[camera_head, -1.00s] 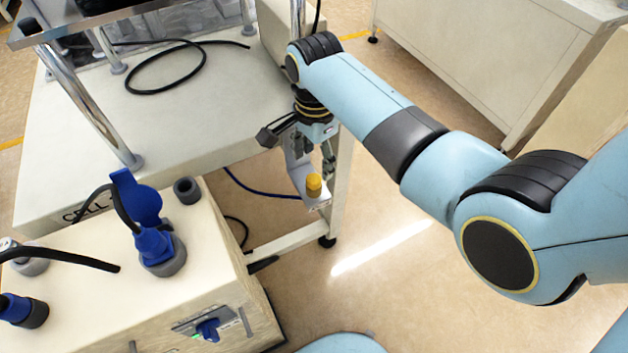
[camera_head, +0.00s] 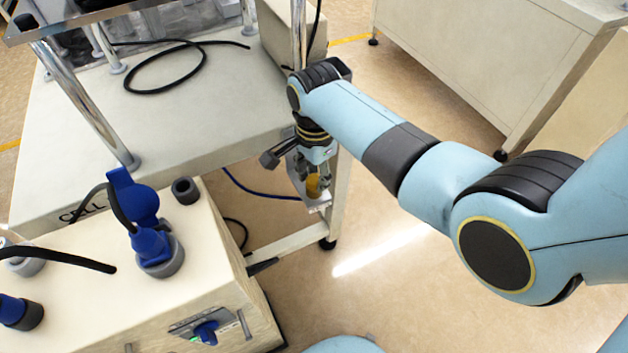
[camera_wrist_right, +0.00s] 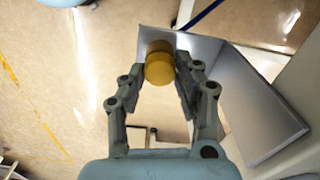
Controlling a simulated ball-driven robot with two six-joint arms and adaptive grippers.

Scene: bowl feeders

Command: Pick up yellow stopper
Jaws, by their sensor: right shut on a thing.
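The yellow stopper (camera_head: 313,186) stands on a small pale metal bracket (camera_head: 319,204) at the side of the table. My right gripper (camera_head: 309,184) is lowered around it and shut on it. In the right wrist view the yellow stopper (camera_wrist_right: 159,66) sits between the fingertips of the right gripper (camera_wrist_right: 160,76), with the bracket (camera_wrist_right: 232,80) behind it. Part of the stopper is hidden by a finger in the head view. My left gripper is not in view.
The pale table (camera_head: 190,115) carries a coiled black cable (camera_head: 165,72) and chrome posts. A cream box (camera_head: 205,255) with blue plugs (camera_head: 155,245) stands at the front left. A blue cable (camera_head: 258,190) hangs near the bracket.

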